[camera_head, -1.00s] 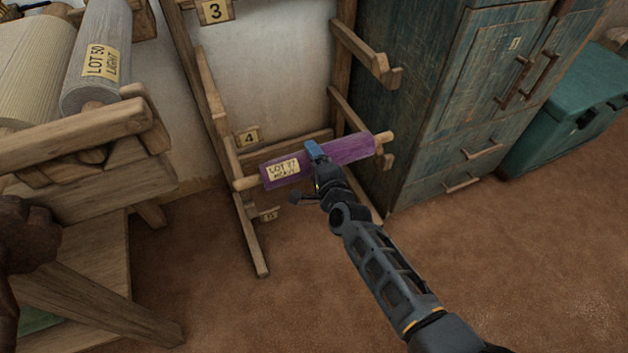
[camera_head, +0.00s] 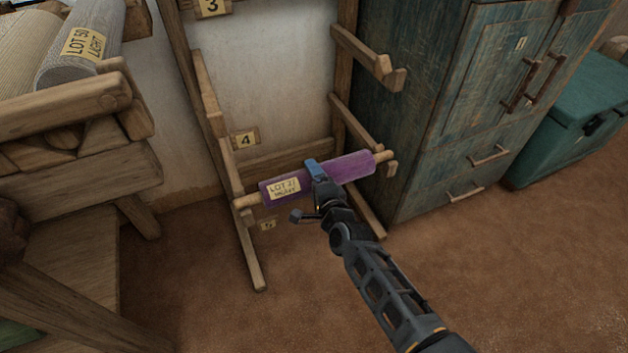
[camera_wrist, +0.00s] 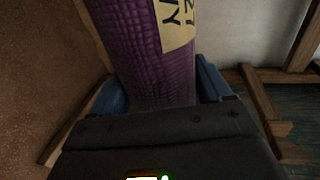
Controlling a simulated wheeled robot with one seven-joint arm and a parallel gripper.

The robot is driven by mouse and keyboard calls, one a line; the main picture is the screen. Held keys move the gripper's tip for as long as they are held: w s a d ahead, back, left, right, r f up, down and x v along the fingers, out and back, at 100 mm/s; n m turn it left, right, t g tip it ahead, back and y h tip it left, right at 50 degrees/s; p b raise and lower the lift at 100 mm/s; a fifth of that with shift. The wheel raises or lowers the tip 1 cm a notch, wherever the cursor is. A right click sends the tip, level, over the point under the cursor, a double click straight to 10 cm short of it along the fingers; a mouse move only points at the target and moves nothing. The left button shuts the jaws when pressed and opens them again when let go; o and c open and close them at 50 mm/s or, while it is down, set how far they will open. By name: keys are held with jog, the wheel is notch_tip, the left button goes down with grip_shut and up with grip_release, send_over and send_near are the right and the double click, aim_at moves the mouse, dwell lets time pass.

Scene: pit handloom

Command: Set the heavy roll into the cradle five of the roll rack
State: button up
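The heavy roll (camera_head: 340,171) is purple with a pale rod through it and a tag that reads LOT and HEAVY; its number is blurred. My gripper (camera_head: 316,170) is shut around the roll's middle, and its blue fingers lie on both sides of the roll in the wrist view (camera_wrist: 165,88). The roll lies nearly level across the lower front of the wooden roll rack (camera_head: 246,240), below plate four (camera_head: 245,138). A small plate (camera_head: 267,225), probably five, shows just under the roll. The rod's right end appears near a rack arm (camera_head: 388,168); I cannot tell whether it touches.
A blue-green cabinet (camera_head: 450,110) stands close to the rack's right side, with a teal chest (camera_head: 580,120) beyond it. At left, a wooden stand (camera_head: 70,195) holds a grey LOT 50 LIGHT roll (camera_head: 80,45) and a cream roll. The floor (camera_head: 270,320) in front is clear.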

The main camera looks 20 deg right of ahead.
jog(key=o, duration=0.4)
jog(key=shift+r, duration=0.1)
jog(key=s+r+p, duration=0.2)
jog(key=s+p, duration=0.3)
jog(key=s, duration=0.7)
jog(key=shift+a+r, duration=0.15)
jog(key=shift+a, duration=0.05)
